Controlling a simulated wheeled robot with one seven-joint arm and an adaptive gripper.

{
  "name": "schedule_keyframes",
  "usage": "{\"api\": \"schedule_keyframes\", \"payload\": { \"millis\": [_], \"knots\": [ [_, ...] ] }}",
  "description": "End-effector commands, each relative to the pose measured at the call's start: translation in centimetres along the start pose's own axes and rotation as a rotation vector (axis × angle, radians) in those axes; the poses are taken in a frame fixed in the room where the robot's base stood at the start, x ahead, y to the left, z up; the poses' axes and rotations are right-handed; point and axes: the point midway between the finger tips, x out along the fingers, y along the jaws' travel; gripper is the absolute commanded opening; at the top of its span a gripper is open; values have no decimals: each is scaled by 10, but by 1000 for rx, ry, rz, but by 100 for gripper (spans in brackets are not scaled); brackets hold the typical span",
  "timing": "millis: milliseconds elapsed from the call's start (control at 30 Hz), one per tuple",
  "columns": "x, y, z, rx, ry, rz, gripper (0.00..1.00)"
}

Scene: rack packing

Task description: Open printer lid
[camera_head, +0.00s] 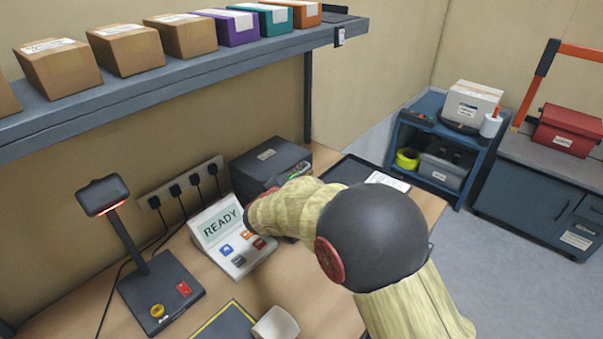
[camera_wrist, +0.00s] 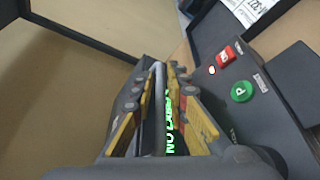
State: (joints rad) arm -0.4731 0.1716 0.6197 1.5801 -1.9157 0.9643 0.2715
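The printer is a dark grey box (camera_head: 262,165) with a pale label, on the bench under the shelf in the head view. My arm covers its right front part. In the wrist view the printer's front panel (camera_wrist: 232,90) fills the right side, with a red button (camera_wrist: 227,56) and a green P button (camera_wrist: 242,91). Green display text (camera_wrist: 169,125) shows partly between my fingers. My gripper (camera_wrist: 163,70) has yellow finger pads with a gap between them, close to the printer. Whether the fingertips touch the lid cannot be told. The lid's state is unclear.
A READY console (camera_head: 232,237) stands left of the printer, with a scanner stand (camera_head: 160,292) further left. A dark tray (camera_head: 350,170) lies right of the printer. The shelf (camera_head: 200,75) with several boxes hangs above. A blue cart (camera_head: 440,145) stands at the right.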

Motion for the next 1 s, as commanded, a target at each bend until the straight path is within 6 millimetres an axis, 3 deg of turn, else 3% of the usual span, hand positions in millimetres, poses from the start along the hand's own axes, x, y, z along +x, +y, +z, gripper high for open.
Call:
{"api": "schedule_keyframes", "payload": {
  "millis": [133, 400, 1000],
  "knots": [
    [0, 0, 0, 0, 0, 0, 16],
    [0, 0, 0, 0, 0, 0, 0],
    [0, 0, 0, 0, 0, -1, 0]
  ]
}}
